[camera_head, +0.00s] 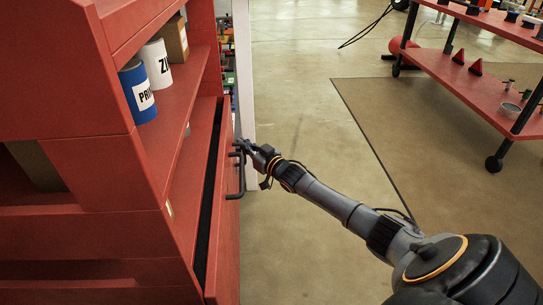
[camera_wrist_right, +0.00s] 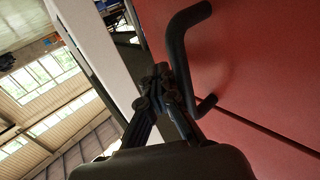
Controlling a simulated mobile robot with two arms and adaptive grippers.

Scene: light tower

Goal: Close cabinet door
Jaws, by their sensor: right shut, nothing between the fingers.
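The red cabinet (camera_head: 100,165) fills the left of the head view. Its red door (camera_head: 228,245) stands on the cabinet's right side, with a dark gap between it and the cabinet body. A black bar handle (camera_head: 240,178) is on the door's outer face. My right gripper (camera_head: 243,148) is shut and empty at the upper end of the handle. In the right wrist view the fingertips (camera_wrist_right: 158,78) are close beside the handle (camera_wrist_right: 176,45), in front of the red door face (camera_wrist_right: 265,60). I cannot tell whether they touch. My left gripper is not in view.
A blue-and-white can (camera_head: 138,92), a white can (camera_head: 157,62) and a brown box (camera_head: 174,38) stand on the cabinet's shelf. A red wheeled rack (camera_head: 465,85) with small items is at the upper right. A white post (camera_head: 243,80) stands behind the door. Floor between is clear.

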